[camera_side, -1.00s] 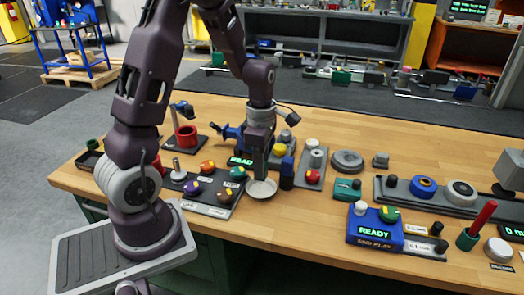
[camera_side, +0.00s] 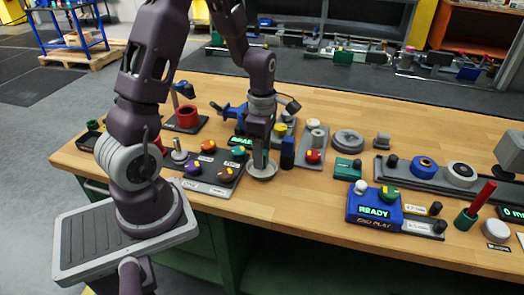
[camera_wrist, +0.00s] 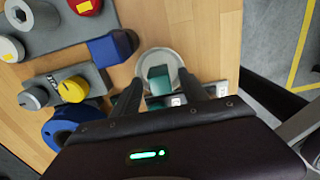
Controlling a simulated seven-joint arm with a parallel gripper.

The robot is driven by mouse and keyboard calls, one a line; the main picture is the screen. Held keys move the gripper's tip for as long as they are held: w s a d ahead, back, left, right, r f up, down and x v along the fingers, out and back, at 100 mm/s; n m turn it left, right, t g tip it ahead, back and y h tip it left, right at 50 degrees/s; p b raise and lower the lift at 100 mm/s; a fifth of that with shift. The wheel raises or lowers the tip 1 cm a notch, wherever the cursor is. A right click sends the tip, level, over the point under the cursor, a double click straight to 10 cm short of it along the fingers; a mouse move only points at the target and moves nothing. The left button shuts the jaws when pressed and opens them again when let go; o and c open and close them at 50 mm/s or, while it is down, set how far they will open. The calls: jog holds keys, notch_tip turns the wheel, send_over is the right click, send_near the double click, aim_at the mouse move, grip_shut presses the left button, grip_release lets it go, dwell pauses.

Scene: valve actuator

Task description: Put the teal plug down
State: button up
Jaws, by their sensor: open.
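The teal plug (camera_wrist: 159,78) is a small block-like piece in a round pale dish (camera_wrist: 174,58) in the wrist view. My gripper (camera_wrist: 160,88) is open, with its dark fingers on either side of the plug. In the side view my gripper (camera_side: 262,165) points down into the dish (camera_side: 262,175), and a bit of teal shows between the fingers. The fingers partly hide the plug there. I cannot tell whether a finger still touches it.
A blue block (camera_side: 287,153) stands close to the right of the dish. A dark panel with coloured knobs (camera_side: 212,170) lies to the left. A grey plate with a red knob (camera_side: 313,156) is farther right. Bare wood lies in front of the dish.

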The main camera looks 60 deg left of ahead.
notch_tip(320, 180, up, 7)
dwell(0.6)
jog(key=s+d+r+m+t, duration=0.2)
jog(key=s+d+r+m, duration=0.2)
jog(key=d+r+m, duration=0.45)
jog(key=s+d+r+m+t, duration=0.1)
jog(key=s+d+r+m, duration=0.1)
jog(key=s+m, duration=0.3)
jog(key=s+d+r+m+t, duration=0.2)
jog(key=s+m, duration=0.4)
jog(key=m, duration=0.7)
jog(key=shift+d+r+t, duration=0.3)
jog(key=shift+d+r, duration=0.25)
jog(key=shift+d, duration=0.15)
